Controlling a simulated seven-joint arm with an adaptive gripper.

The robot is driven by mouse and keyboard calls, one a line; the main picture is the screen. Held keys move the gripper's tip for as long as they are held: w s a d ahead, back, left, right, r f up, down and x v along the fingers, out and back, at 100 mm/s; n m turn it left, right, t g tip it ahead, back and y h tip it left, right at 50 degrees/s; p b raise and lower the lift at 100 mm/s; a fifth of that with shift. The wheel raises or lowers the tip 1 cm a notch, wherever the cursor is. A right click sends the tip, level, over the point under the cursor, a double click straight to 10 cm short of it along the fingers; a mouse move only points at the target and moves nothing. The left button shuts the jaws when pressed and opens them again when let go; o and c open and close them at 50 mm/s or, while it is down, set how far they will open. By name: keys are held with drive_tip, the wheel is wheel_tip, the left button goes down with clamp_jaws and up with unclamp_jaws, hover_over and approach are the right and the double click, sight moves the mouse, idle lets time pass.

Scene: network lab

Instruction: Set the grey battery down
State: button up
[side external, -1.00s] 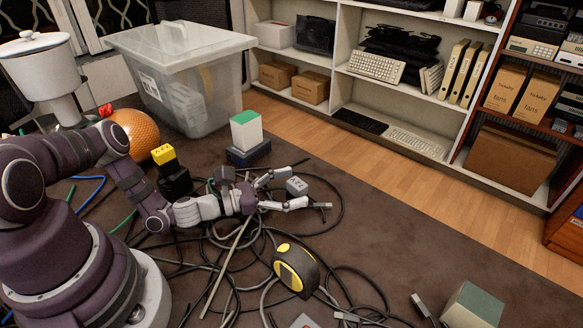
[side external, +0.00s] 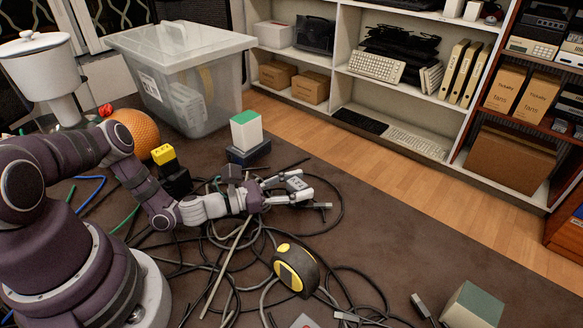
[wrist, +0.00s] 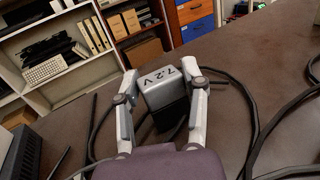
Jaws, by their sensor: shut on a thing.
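The grey battery (side external: 297,183) is a small block in the side view, at the end of my arm. In the wrist view the battery (wrist: 163,80) has a grey top marked "7.2 V" and a dark lower body. My gripper (side external: 299,188) is shut on the battery, with one finger on each side of it. In the wrist view my gripper (wrist: 165,83) touches it left and right. The underside of the battery is hidden, so I cannot tell whether it touches the floor.
Black cables (side external: 240,270) lie tangled on the brown floor around my arm. A yellow and black tape measure (side external: 296,270) stands in front of my gripper. A green-and-white block (side external: 246,131) on a dark base is behind.

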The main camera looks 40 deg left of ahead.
sight(297, 182)
drive_tip(key=shift+r, duration=0.1)
wheel_tip(297, 182, up, 9)
drive_tip(key=s+d+r+m+g+h, duration=0.1)
drive_tip(key=d+m+g+h, duration=0.6)
drive_tip(key=d, duration=1.1)
drive_tip(key=shift+s+d+g+h, duration=0.25)
drive_tip(key=shift+d+g+h, duration=0.15)
drive_tip(key=shift+g+h, duration=0.15)
drive_tip(key=f, duration=0.1)
drive_tip(key=d, duration=0.1)
drive_tip(key=f, duration=0.1)
drive_tip(key=shift+s+d+f+m+g, duration=0.15)
drive_tip(key=shift+s+f+m+g, duration=0.1)
drive_tip(key=shift+f+m+g, duration=0.15)
wheel_tip(297, 182, down, 7)
drive_tip(key=shift+r, duration=0.1)
drive_tip(key=shift+f, duration=0.2)
drive_tip(key=o, duration=1.2)
drive_tip(key=shift+f, duration=0.15)
